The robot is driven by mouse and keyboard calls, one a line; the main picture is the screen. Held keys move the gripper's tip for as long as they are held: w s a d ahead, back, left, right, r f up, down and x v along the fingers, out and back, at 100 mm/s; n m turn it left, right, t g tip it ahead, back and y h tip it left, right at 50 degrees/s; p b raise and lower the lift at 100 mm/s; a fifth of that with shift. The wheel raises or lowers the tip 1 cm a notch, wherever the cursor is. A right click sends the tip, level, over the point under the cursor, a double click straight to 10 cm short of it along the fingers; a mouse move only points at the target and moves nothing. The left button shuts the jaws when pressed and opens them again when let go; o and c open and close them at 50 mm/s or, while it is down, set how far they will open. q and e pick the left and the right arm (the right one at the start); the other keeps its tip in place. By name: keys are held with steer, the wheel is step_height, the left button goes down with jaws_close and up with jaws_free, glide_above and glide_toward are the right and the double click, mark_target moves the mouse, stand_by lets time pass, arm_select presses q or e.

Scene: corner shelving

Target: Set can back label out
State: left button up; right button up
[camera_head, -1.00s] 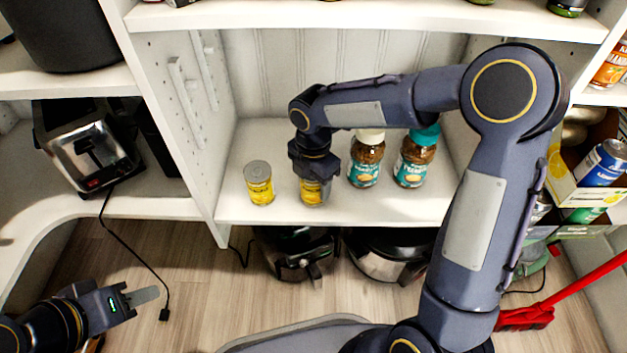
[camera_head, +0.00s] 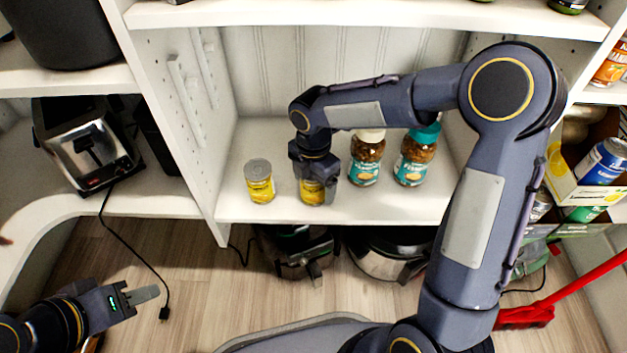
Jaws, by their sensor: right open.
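A yellow can (camera_head: 312,192) stands on the middle shelf, directly under my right gripper (camera_head: 314,184). The gripper points down over it with its fingers around the can's sides, and the can's top is hidden. The jaws are open. A second yellow can (camera_head: 260,182) with a grey lid stands upright to its left, apart from the gripper. My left gripper (camera_head: 142,296) is low at the left, over the floor, away from the cans. Its fingers show edge-on, so I cannot tell how far they are apart.
Two jars (camera_head: 366,160) (camera_head: 414,158) stand right of the gripper, close by. The shelf's left wall (camera_head: 190,120) is left of the cans. A toaster (camera_head: 88,145) sits on the left shelf. Appliances (camera_head: 292,250) stand below. The shelf front edge (camera_head: 330,222) is clear.

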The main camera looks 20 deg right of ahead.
step_height(320, 180, up, 8)
steer(key=p, duration=0.4)
steer(key=shift+f, duration=0.1)
steer(key=s+d+r+m+t+y, duration=0.1)
steer(key=s+d+r+m+t, duration=0.15)
steer(key=s+m, duration=0.5)
steer(key=s+d+r+m+t+y, duration=0.1)
steer(key=s+d+r+m+y, duration=0.15)
steer(key=s+m, duration=0.55)
steer(key=s+d+r+m+t, duration=0.1)
steer(key=s+d+m+t, duration=0.15)
steer(key=s+m, duration=0.6)
step_height(320, 180, up, 34)
steer(key=w+m+p, duration=0.1)
steer(key=w+p, duration=0.1)
steer(key=p, duration=3.2)
steer(key=shift+r, duration=0.2)
